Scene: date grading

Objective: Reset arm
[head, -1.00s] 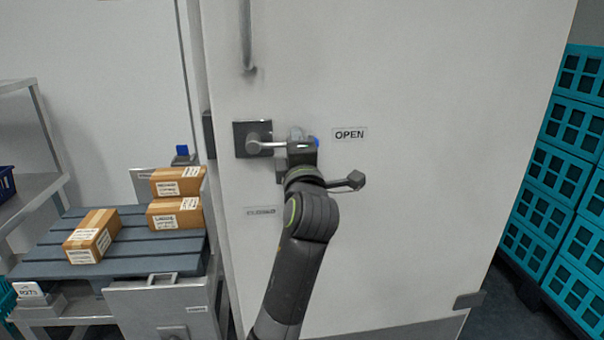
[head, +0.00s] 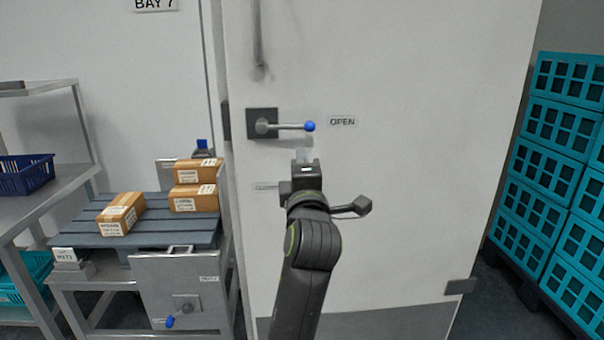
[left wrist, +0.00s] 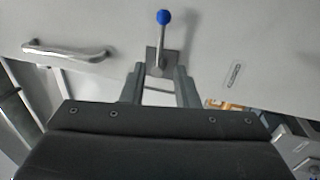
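My left gripper (head: 301,158) is in front of the large white door (head: 420,150), just below the door's lever handle (head: 285,127) and apart from it. The lever sticks out level to the right from a dark square plate, and its blue knob (head: 309,126) points towards the OPEN label (head: 342,121). In the left wrist view the two fingers (left wrist: 160,88) stand apart with nothing held between them. The lever with its blue knob (left wrist: 163,17) shows beyond the fingertips. My right gripper is in neither view.
A slatted grey stand (head: 150,234) with several brown boxes (head: 120,214) is left of the door. A metal shelf (head: 60,195) with a blue basket (head: 25,174) is at far left. Stacked teal crates (head: 550,160) stand at right. A long pull handle (head: 257,40) is above the lever.

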